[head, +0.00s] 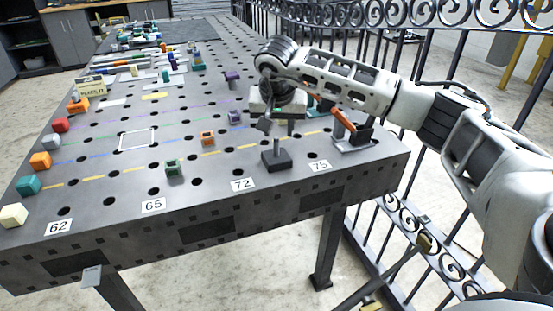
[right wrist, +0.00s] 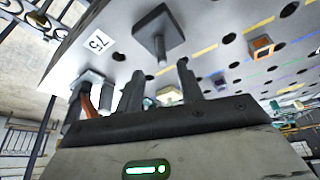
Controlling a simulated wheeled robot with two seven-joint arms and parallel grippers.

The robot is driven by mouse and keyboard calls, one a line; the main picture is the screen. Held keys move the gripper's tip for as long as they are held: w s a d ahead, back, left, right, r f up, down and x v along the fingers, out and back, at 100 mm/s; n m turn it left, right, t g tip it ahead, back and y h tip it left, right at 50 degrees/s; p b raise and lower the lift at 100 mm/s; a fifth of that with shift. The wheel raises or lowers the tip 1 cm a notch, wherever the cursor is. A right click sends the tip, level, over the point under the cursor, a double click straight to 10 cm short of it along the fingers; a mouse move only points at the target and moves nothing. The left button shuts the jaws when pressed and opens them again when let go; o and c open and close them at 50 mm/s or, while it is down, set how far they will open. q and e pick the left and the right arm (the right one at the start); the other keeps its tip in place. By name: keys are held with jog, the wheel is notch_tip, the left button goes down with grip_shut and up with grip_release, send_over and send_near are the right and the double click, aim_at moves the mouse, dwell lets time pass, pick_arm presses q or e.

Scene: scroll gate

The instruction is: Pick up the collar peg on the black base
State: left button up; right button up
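The collar peg (head: 278,145) is a grey stem standing upright on a square black base (head: 276,161), near the front edge of the table between the 72 and 75 labels. In the right wrist view the peg (right wrist: 160,49) rises from its black base (right wrist: 158,33). My right gripper (right wrist: 160,72) is open, with its two dark fingers apart. In that view the peg tip shows between the fingertips, and I see no contact. In the head view my right gripper (head: 267,124) is just above the peg. My left gripper is not in view.
An orange lever (head: 343,119) on a grey plate stands right of the peg. Green (head: 174,168) and orange (head: 208,139) small blocks sit to its left. Coloured cubes line the left edge. A metal railing (head: 390,205) runs behind and right of the table.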

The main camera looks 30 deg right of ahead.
aim_at(276, 138)
jog(key=x, duration=0.4)
jog(key=shift+a+f+p, duration=0.2)
jog(key=shift+f+p, duration=0.15)
jog(key=shift+f, duration=0.1)
grip_shut()
jog(key=shift+w+r, duration=0.1)
dwell(0.9)
